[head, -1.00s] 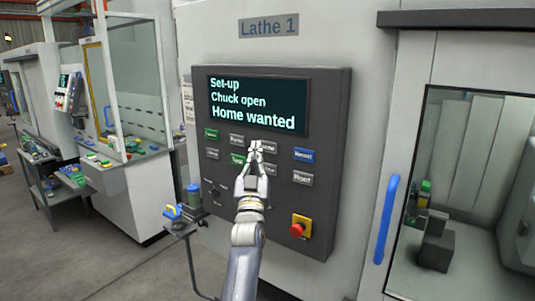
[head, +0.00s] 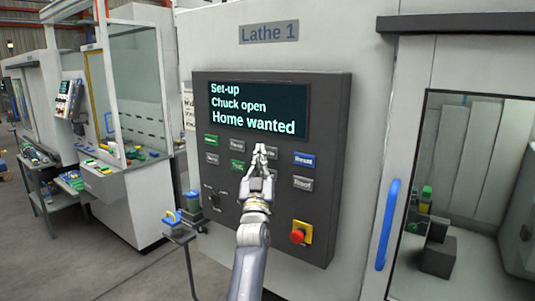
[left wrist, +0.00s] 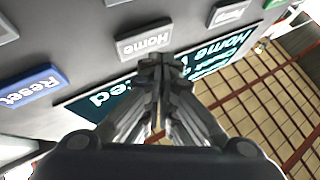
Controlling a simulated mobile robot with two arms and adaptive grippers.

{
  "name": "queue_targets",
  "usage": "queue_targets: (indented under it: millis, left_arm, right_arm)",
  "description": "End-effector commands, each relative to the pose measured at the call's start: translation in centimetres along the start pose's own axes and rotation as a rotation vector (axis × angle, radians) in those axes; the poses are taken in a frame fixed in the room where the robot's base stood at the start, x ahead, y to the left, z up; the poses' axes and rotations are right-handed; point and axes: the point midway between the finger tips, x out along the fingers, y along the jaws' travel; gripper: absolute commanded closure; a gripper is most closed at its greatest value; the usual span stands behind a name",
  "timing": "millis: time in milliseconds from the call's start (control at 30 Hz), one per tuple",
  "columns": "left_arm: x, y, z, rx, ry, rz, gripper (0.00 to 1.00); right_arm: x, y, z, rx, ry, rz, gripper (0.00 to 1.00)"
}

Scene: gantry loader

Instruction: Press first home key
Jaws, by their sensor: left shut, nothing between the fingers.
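The dark control panel (head: 325,125) of Lathe 1 carries a screen (head: 258,108) reading "Set-up, Chuck open, Home wanted". The grey Home key (left wrist: 143,40) shows clearly in the left wrist view, just beyond my fingertips. In the head view the Home key (head: 272,151) is partly hidden behind my fingers. My left gripper (head: 260,148) is shut and empty, its tips pointing at the panel by the Home key. It also shows in the left wrist view (left wrist: 163,62). I cannot tell whether the tips touch the key. My right gripper is not in view.
A blue Reset key (head: 304,159) sits right of Home, with a grey key (head: 303,183) below it. A red stop button (head: 297,236) is lower on the panel. A blue door handle (head: 388,222) stands to the right. A small stand (head: 180,233) is at the left.

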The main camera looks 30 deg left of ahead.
Motion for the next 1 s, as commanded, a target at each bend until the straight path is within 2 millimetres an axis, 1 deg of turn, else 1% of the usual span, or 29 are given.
queue_targets:
  millis: [667, 1000]
  left_arm:
    - [0.0, 0.01, 0.02, 0.0, 0.0, 0.0, 1.0]
    - [0.59, 0.42, 0.41, 0.0, 0.0, 0.0, 1.0]
  right_arm:
    - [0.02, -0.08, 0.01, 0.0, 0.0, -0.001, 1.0]
    - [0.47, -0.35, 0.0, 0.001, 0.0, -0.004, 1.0]
